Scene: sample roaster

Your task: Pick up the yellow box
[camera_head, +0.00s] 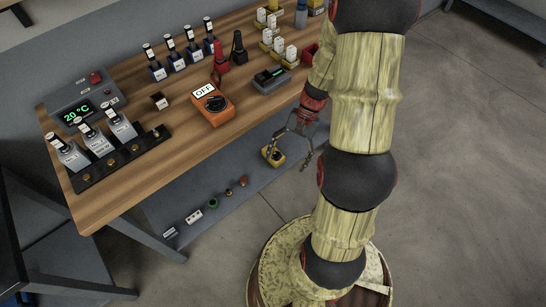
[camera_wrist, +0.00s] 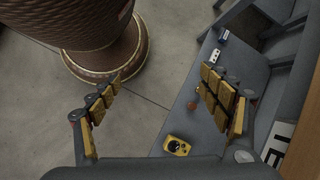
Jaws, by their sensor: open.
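The yellow box (camera_head: 277,160) is small, with a dark round mark on top, and lies on the grey lower shelf (camera_head: 215,190) under the wooden bench. My gripper (camera_head: 287,158) is open and empty, above the shelf's outer edge. One finger partly covers the box in the head view. In the wrist view the box (camera_wrist: 176,147) shows low in the picture, below and between the spread fingers of my gripper (camera_wrist: 160,82). The fingers appear apart from the box.
Several small items line the shelf, among them a brown piece (camera_head: 229,193), a green ring (camera_head: 213,203) and a white block (camera_head: 193,216). Open floor (camera_head: 450,190) lies to the right.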

